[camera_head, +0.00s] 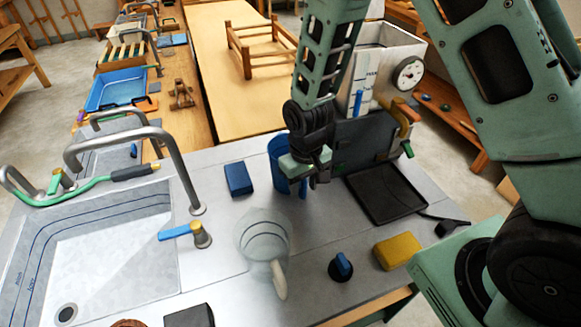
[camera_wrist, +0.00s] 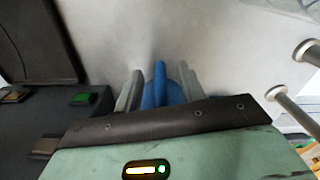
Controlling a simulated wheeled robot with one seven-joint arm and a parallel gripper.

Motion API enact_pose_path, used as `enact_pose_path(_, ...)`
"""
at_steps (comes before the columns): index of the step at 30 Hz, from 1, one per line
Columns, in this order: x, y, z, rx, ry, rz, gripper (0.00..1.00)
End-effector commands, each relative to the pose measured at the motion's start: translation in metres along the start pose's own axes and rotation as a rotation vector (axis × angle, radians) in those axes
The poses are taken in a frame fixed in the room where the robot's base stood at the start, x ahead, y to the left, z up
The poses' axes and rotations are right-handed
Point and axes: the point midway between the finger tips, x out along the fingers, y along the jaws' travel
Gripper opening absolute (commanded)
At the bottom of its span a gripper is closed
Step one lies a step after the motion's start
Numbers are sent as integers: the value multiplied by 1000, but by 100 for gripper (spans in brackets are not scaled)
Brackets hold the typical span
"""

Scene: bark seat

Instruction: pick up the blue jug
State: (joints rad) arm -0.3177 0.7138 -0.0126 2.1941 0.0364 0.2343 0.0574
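The blue jug (camera_head: 276,158) stands on the grey worktop in the head view, partly hidden behind my gripper (camera_head: 313,182). In the wrist view, the jug's narrow blue handle (camera_wrist: 160,82) shows between the two fingers of my gripper (camera_wrist: 160,88). The fingers are open, with a gap visible on each side of the handle. The lower part of the jug is hidden by the gripper's dark bar. I cannot tell whether either finger touches the jug.
A clear jug (camera_head: 264,238) stands nearer the front. A blue block (camera_head: 238,179) lies left of the blue jug, and a black tray (camera_head: 386,192) lies right. A grey machine with a dial (camera_head: 408,73) stands behind. A sink (camera_head: 95,250) with taps is at left.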

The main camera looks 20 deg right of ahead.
Motion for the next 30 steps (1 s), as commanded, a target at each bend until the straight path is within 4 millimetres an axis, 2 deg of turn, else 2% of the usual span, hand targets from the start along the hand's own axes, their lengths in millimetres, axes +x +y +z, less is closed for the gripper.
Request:
enact_pose_path(6,1,0,0,0,0,0,40)
enact_pose_path(7,1,0,0,0,1,0,34)
enact_pose_path(9,1,0,0,0,1,0,15)
enact_pose_path(11,1,0,0,0,1,0,0)
enact_pose_path(23,0,0,0,0,2,0,0)
enact_pose_path(30,-14,0,-2,0,5,0,0)
